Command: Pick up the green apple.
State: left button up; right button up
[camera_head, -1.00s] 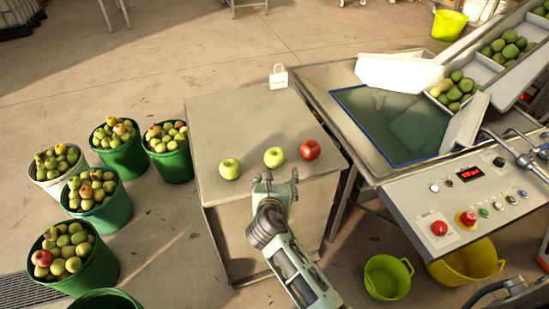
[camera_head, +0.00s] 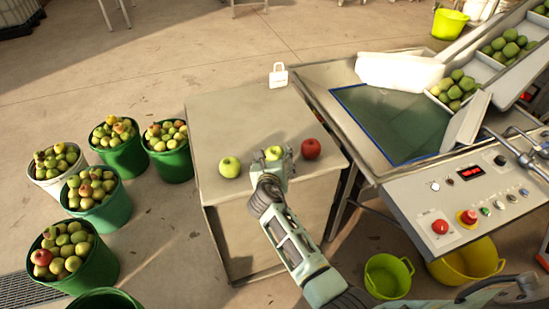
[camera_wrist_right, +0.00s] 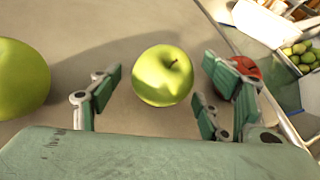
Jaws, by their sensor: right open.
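Two green apples and a red apple stand in a row on the grey table (camera_head: 235,115). The middle green apple (camera_head: 273,153) is at my right gripper (camera_head: 272,158), which partly covers it. In the right wrist view this green apple (camera_wrist_right: 162,75) sits between and just beyond the open fingers of my right gripper (camera_wrist_right: 158,95), and no finger clearly touches it. The left green apple (camera_head: 230,167) also shows in the wrist view (camera_wrist_right: 18,78). The red apple (camera_head: 310,149) is partly hidden behind the right finger in the wrist view (camera_wrist_right: 245,68). My left gripper is not seen.
Green buckets of apples (camera_head: 103,205) stand on the floor left of the table. A white tag-like object (camera_head: 278,76) stands at the table's back edge. The press machine with its control panel (camera_head: 470,200) is close on the right. The table's back half is clear.

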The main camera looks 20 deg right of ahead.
aim_at(273, 154)
jog(key=c, duration=1.3)
jog(key=shift+r, duration=0.1)
jog(key=shift+r, duration=0.55)
notch_tip(273, 154, up, 3)
jog(key=shift+p, duration=0.55)
jog(key=d+r, duration=0.2)
jog(key=d, duration=0.2)
jog(key=d+r, duration=0.2)
jog(key=d, duration=0.1)
jog(key=w+d+r, duration=0.1)
jog(key=d+r, duration=0.2)
jog(key=d, duration=0.1)
jog(key=shift+d+p, duration=0.3)
jog(key=shift+p, duration=0.05)
